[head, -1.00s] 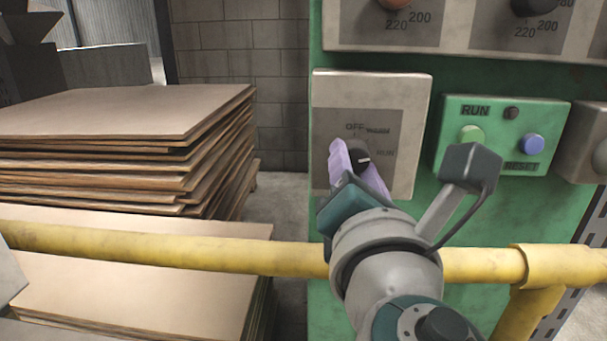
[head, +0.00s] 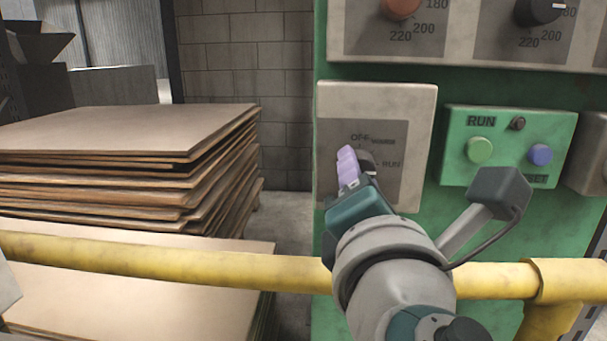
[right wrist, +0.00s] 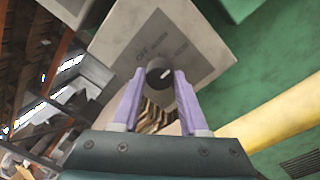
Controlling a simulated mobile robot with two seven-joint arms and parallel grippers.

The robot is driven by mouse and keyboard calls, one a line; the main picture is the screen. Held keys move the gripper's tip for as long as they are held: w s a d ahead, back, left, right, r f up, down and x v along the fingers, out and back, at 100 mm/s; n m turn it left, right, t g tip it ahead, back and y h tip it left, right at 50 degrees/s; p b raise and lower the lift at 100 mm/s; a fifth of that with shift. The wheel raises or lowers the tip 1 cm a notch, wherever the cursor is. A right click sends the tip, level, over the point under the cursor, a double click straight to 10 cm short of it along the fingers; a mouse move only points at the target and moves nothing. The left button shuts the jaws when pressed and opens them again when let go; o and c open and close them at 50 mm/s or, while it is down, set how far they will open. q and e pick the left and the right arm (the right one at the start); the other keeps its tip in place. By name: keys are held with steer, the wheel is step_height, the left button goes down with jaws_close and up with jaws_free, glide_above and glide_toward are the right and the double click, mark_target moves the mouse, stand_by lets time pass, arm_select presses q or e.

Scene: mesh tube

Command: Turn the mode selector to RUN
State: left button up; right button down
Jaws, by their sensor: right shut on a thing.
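The mode selector is a dark round knob (head: 366,160) on a pale panel plate (head: 421,125) marked OFF, WARM and RUN. My right gripper (head: 352,163) is at the knob, its lilac fingers overlapping in the head view and covering part of it. In the right wrist view the knob (right wrist: 159,70) sits between the tips of my right gripper (right wrist: 159,82), which is shut on it. A white mark shows on the knob's right side there; I cannot tell exactly which label it points to. My left gripper is not in view.
A yellow rail (head: 170,263) crosses in front of the green cabinet, below the selector, with my right arm over it. A green RUN/RESET button box (head: 508,135) is to the right. Dials sit above. Stacked boards (head: 120,135) stand at left.

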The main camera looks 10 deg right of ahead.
steer(key=shift+c, duration=2.2)
jaws_free()
steer(key=v, duration=1)
